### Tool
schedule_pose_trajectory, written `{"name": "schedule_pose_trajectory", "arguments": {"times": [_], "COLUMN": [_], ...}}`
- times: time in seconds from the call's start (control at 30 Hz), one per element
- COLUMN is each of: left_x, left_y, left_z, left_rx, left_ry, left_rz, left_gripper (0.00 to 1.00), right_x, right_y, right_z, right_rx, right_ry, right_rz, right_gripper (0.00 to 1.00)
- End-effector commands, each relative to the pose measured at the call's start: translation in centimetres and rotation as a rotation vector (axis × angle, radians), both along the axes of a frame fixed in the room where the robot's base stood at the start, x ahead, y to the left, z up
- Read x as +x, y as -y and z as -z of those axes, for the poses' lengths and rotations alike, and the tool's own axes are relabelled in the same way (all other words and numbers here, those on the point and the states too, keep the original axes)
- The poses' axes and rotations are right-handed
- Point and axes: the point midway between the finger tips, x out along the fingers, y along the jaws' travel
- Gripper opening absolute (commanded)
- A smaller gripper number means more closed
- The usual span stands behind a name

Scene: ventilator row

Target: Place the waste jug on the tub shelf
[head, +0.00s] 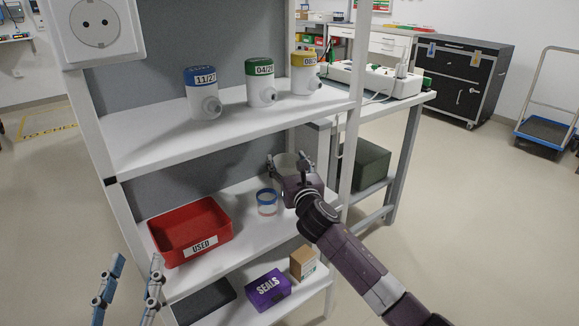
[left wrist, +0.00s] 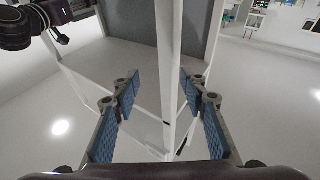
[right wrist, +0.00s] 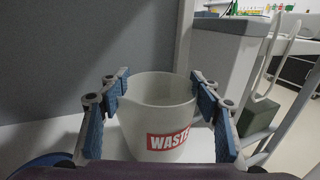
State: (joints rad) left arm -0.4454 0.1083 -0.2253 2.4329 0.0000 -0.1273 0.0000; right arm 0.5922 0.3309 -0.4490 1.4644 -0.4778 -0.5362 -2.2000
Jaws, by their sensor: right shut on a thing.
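The waste jug (right wrist: 165,100) is a whitish, open-topped vessel with a red WASTE label, upright between the fingers of my right gripper (right wrist: 160,95) in the right wrist view. In the head view my right gripper (head: 289,164) reaches over the right end of the tub shelf (head: 243,236) and mostly hides the jug. Whether the jug's base touches the shelf is hidden. The red USED tub (head: 195,254) sits on that shelf's left part. My left gripper (head: 130,284) is open and empty in front of the rack's left side; it also shows in the left wrist view (left wrist: 158,90).
A blue-rimmed clear cup (head: 266,202) stands on the tub shelf, just left of my right gripper. Several lidded canisters (head: 260,83) stand on the shelf above. A purple SEALS box (head: 267,289) and a brown box (head: 302,262) lie below. A white rack post (head: 351,120) rises at right.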

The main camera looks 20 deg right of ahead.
Motion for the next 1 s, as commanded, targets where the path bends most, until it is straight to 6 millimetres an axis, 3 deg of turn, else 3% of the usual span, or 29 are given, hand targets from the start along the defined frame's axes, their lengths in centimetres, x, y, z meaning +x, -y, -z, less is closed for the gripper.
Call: {"name": "schedule_pose_trajectory", "arguments": {"times": [0.23,0.67,0.7,0.87,1.0], "left_x": [-1.2,-1.4,-1.5,-1.4,-1.4], "left_y": [0.1,0.1,0.1,0.1,0.1], "left_z": [-3.3,-3.8,-3.9,-3.9,-3.8], "left_rx": [-0.043,-0.050,-0.051,-0.051,-0.051], "left_ry": [0.157,0.178,0.184,0.182,0.182], "left_rz": [0.010,0.010,0.011,0.011,0.011], "left_gripper": [0.40,0.40,0.40,0.40,0.40], "right_x": [-0.1,-0.1,-0.1,-0.1,-0.1], "right_y": [-0.3,-0.4,-0.4,-0.4,-0.4], "right_z": [0.5,0.7,0.8,0.8,0.8], "right_rx": [0.000,-0.001,0.000,0.000,0.000], "right_ry": [0.001,0.000,-0.001,-0.001,-0.001], "right_rz": [-0.001,-0.001,-0.001,-0.001,-0.001], "right_gripper": [0.18,0.18,0.59,0.75,0.75]}}
